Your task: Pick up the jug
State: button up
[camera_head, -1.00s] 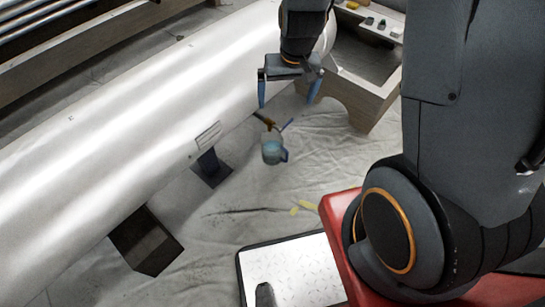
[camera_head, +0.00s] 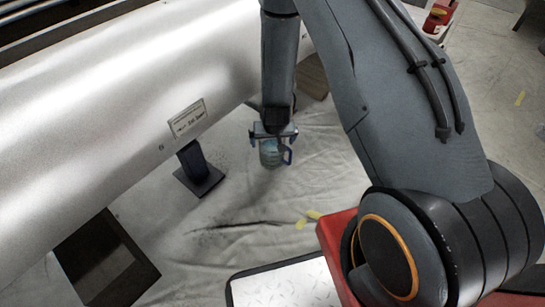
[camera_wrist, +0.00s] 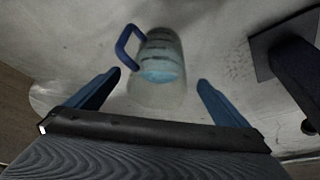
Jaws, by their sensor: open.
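The jug (camera_head: 270,154) is a small clear bluish vessel with a blue handle on its right side in the head view. It stands on the sheeted floor below my gripper (camera_head: 272,138). In the wrist view the jug (camera_wrist: 163,58) shows just beyond the gap between the two blue fingers, with its handle to the upper left. My gripper (camera_wrist: 159,80) is open, one finger to each side, and the fingers look apart from the jug. The gripper and forearm hide the jug's top in the head view.
A long shiny metal cylinder (camera_head: 110,110) runs along the left. A dark post with a square base (camera_head: 200,177) stands left of the jug; its base (camera_wrist: 275,50) is at the wrist view's right. A dark open box (camera_head: 107,262) is lower left. Wrinkled sheet lies clear before the jug.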

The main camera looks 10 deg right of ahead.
jog(key=shift+b+x, duration=2.55)
jog(key=shift+x, duration=1.75)
jog(key=shift+s, duration=0.1)
jog(key=shift+c, duration=0.3)
jog(key=c, duration=1.8)
jog(key=shift+r, duration=0.1)
jog(key=shift+c, duration=0.2)
